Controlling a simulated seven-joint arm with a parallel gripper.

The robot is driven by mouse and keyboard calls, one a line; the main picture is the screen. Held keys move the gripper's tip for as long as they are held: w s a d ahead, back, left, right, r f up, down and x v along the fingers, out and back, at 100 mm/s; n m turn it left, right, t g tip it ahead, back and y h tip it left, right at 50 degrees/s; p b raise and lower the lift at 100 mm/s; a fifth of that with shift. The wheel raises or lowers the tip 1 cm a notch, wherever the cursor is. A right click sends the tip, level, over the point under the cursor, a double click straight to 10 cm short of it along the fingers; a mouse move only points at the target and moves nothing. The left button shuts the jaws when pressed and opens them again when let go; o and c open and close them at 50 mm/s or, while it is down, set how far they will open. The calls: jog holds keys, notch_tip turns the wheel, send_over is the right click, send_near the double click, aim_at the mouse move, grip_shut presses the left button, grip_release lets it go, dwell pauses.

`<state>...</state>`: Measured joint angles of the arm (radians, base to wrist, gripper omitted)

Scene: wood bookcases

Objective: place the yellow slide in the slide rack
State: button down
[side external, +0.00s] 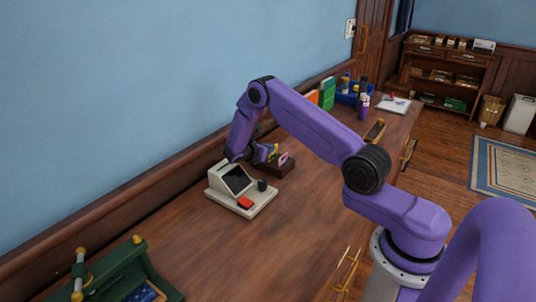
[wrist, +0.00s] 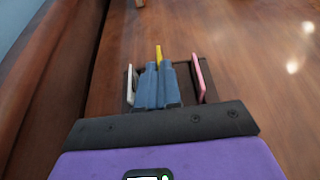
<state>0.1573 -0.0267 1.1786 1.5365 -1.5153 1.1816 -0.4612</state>
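The yellow slide (wrist: 158,53) sticks out between the fingertips of my gripper (wrist: 159,68) in the wrist view. The fingers are close together, shut on it. The slide rack (side external: 279,169) is a dark brown block on the desk, partly hidden behind my gripper (side external: 264,154) in the side view. In the wrist view a white slide (wrist: 130,86) stands left of my fingers and a pink slide (wrist: 198,76) stands right of them. The yellow slide is between these two, at the rack. Its lower edge is hidden, so I cannot tell whether it is seated.
A cream device with a dark screen and a red part (side external: 245,203) stands in front of the rack. A green stand (side external: 130,270) is at the near left. Green and orange books (side external: 326,94) and a blue bin (side external: 347,98) are farther back.

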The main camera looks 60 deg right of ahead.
jog(key=shift+f, duration=1.05)
jog(key=shift+f, duration=0.15)
jog(key=c, duration=1.3)
grip_release()
jog(key=shift+c, duration=0.2)
